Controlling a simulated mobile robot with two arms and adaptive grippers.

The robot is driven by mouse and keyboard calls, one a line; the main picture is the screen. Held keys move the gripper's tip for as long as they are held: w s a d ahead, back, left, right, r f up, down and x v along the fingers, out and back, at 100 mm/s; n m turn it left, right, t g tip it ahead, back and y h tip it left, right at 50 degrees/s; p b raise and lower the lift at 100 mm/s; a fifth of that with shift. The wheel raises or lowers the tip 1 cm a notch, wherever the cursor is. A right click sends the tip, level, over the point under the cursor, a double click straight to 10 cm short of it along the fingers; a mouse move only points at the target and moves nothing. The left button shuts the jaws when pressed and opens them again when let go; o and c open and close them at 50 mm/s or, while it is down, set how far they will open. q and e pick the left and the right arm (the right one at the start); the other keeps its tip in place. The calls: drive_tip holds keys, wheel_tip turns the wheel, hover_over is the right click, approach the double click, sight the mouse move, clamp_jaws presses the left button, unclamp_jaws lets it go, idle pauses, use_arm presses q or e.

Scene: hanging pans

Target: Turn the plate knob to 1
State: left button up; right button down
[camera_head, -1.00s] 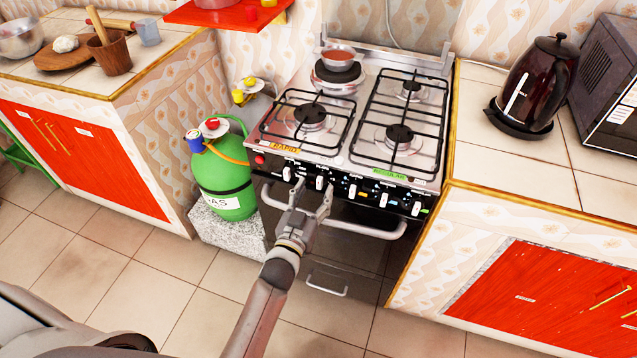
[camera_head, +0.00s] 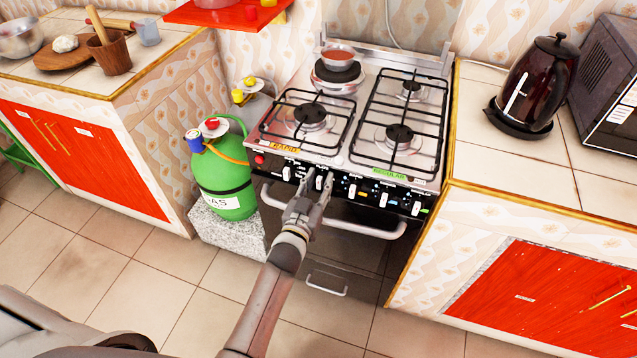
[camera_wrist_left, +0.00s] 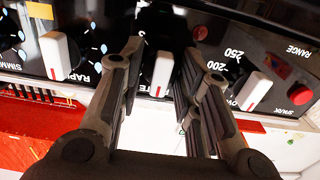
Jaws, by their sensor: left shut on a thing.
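The plate knob (camera_wrist_left: 161,70) is a white knob on the black front panel of the stove (camera_head: 345,183). In the left wrist view it sits between my two fingers, with a red mark near its lower end; its label is mostly hidden. I cannot read which number the knob points to. My right gripper is not in view.
A white knob (camera_wrist_left: 57,55) near "RAPID" stands to the left, and another (camera_wrist_left: 254,91) near 200 and 250 to the right. A red button (camera_wrist_left: 300,94) is further right. The oven handle (camera_head: 365,231) runs below the panel. A green gas bottle (camera_head: 222,180) stands left of the stove.

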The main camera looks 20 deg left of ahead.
use_arm(q)
drive_tip(key=shift+m, duration=0.3)
drive_tip(key=shift+c, duration=0.2)
drive_tip(key=shift+m, duration=0.5)
drive_tip(key=shift+d+m, duration=0.1)
drive_tip(key=shift+m, duration=1.1)
drive_tip(key=m+b, duration=0.1)
drive_tip(key=m, duration=0.3)
drive_tip(key=shift+m, duration=0.3)
drive_tip(key=o, duration=1)
